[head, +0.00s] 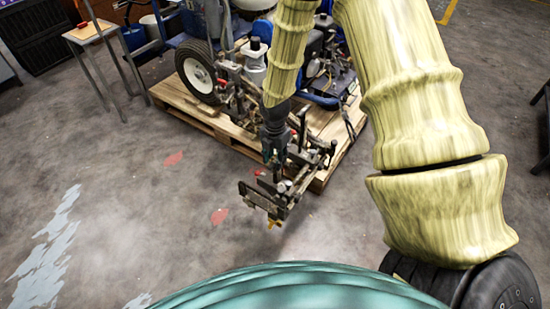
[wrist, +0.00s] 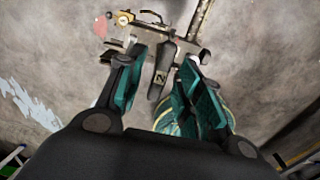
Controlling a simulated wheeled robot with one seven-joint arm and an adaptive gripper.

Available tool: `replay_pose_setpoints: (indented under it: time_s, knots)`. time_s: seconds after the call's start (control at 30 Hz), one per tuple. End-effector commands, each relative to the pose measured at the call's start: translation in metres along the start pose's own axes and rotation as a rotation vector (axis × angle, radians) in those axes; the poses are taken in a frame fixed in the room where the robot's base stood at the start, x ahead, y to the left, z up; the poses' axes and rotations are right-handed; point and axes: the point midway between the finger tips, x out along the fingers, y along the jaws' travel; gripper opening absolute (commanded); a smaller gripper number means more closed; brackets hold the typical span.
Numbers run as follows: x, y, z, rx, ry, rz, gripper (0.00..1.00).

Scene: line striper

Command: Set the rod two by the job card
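In the wrist view a black lever (wrist: 162,72) with a small pale label, which looks like a 2, stands between the teal pads of my gripper (wrist: 164,66). The pads lie on either side of it with a visible gap on the left; the right pad is very close to its upper part. In the head view my gripper (head: 276,150) points down at the metal bracket assembly (head: 262,197) on the front of the line striper (head: 254,62). My wrist hides much of the lever there. I cannot make out a job card.
The striper stands on a wooden pallet (head: 185,105). A small wooden-topped table (head: 90,31) with a red item stands at the back left. The floor at front left is clear.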

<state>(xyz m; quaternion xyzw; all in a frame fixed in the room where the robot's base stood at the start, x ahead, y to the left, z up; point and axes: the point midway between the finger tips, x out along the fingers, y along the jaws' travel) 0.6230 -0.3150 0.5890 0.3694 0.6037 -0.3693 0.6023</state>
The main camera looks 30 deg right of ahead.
Motion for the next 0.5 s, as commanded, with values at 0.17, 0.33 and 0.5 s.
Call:
replay_pose_setpoints:
  time_s: [0.17,0.33,0.5]
  knots:
    - [-0.023,0.001,0.001,0.000,-0.001,0.003,0.36]
    - [-0.048,0.001,0.001,0.001,-0.001,0.004,0.36]
    - [-0.073,0.001,0.001,0.001,-0.001,0.005,0.36]
